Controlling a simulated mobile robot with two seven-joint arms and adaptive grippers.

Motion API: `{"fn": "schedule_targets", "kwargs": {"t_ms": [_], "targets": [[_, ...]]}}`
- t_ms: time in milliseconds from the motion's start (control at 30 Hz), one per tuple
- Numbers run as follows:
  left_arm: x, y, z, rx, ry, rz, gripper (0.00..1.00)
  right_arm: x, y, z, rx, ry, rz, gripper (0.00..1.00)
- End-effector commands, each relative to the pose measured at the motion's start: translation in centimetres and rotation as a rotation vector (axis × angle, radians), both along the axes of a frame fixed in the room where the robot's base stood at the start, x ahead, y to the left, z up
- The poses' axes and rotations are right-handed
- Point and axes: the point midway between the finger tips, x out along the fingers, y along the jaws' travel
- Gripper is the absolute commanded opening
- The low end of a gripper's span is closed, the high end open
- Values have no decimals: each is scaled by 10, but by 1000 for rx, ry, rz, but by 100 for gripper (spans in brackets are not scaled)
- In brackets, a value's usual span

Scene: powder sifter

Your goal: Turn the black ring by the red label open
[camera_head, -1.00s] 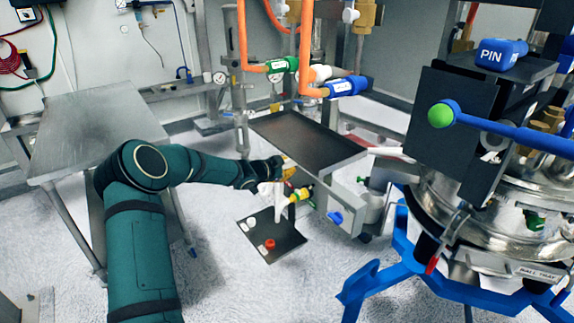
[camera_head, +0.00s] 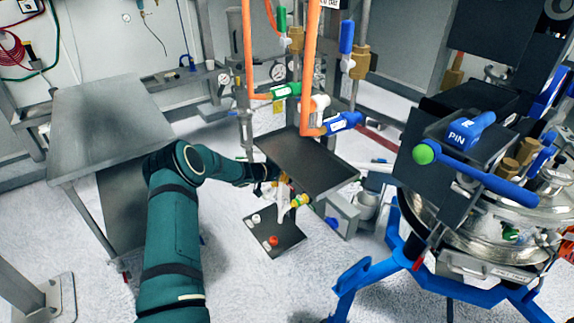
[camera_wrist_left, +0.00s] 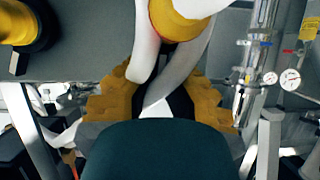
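My left gripper (camera_head: 284,180) is at the white fitting (camera_head: 282,208) above the low tray, beside the grey bench. In the left wrist view, its yellow fingers (camera_wrist_left: 160,92) stand apart on both sides of white tubing (camera_wrist_left: 146,40). I cannot tell whether they touch it. A yellow band (camera_wrist_left: 178,18) with a thin red edge sits on the white part just beyond the fingertips. Dark material shows between the fingers, but I cannot tell whether it is the black ring. I cannot make out the red label for certain. My right gripper is not in view.
A dark-topped bench (camera_head: 318,158) stands just behind the fitting. Orange hoses (camera_head: 309,70) hang above it. A steel vessel on a blue frame (camera_head: 408,235) stands at right, a steel table (camera_head: 100,118) at left.

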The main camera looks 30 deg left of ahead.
Motion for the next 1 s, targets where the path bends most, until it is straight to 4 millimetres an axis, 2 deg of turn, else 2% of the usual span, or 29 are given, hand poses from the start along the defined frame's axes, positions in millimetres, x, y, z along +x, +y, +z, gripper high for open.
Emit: {"fn": "schedule_targets", "kwargs": {"t_ms": [100, 267, 600, 1000], "targets": [[3, 1, 3, -61, 24, -4, 0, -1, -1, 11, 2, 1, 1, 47], [6, 6, 1, -178, 72, -6, 0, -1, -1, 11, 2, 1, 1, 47], [11, 19, -6, -436, 179, -6, 0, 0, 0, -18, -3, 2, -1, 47], [13, 26, -7, -596, 245, -4, 0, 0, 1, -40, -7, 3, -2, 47]]}}
